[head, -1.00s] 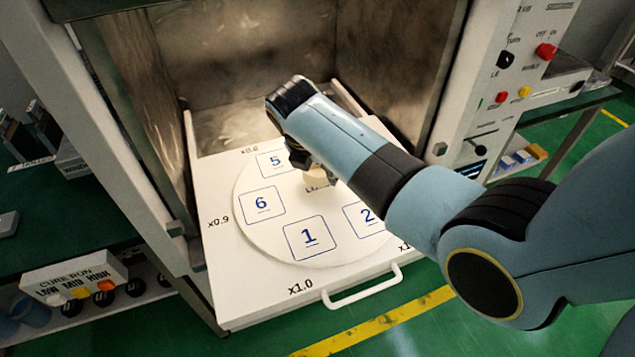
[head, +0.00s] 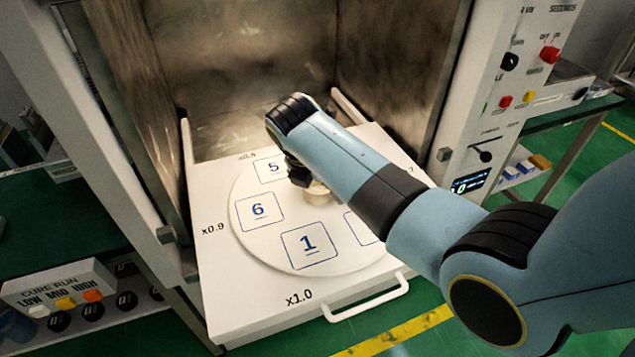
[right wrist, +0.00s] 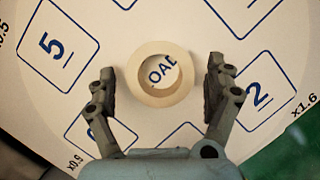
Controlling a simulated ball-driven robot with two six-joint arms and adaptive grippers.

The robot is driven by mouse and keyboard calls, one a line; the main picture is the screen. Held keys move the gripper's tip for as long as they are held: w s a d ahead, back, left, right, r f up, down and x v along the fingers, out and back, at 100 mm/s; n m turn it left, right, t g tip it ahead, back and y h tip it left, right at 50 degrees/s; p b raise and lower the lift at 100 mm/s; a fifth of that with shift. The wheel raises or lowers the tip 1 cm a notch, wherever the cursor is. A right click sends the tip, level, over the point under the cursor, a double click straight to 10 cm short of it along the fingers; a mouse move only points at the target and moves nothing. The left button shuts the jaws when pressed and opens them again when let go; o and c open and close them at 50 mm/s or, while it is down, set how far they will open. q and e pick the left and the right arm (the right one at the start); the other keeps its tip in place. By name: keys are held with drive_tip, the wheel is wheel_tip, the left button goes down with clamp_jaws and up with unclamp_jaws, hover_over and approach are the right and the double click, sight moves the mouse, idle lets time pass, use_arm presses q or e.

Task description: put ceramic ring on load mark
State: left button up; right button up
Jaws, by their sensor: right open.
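The ceramic ring (right wrist: 159,98) is cream-white and lies flat on the round plate (head: 250,230). In the right wrist view the letters "OAD" of the load mark (right wrist: 163,69) show through its hole. My right gripper (right wrist: 159,88) is open, with one finger on each side of the ring and a gap at both sides. My left gripper is not in view.
The plate carries numbered squares, such as 1 (head: 311,247) and 6 (head: 259,210). It sits on a white drawer (head: 235,316) with a front handle (head: 366,302), in front of the open metal chamber (head: 250,50). A control panel (head: 525,60) stands to the right.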

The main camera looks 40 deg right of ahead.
drive_tip(key=v, duration=1.2)
drive_tip(key=shift+p, duration=0.45)
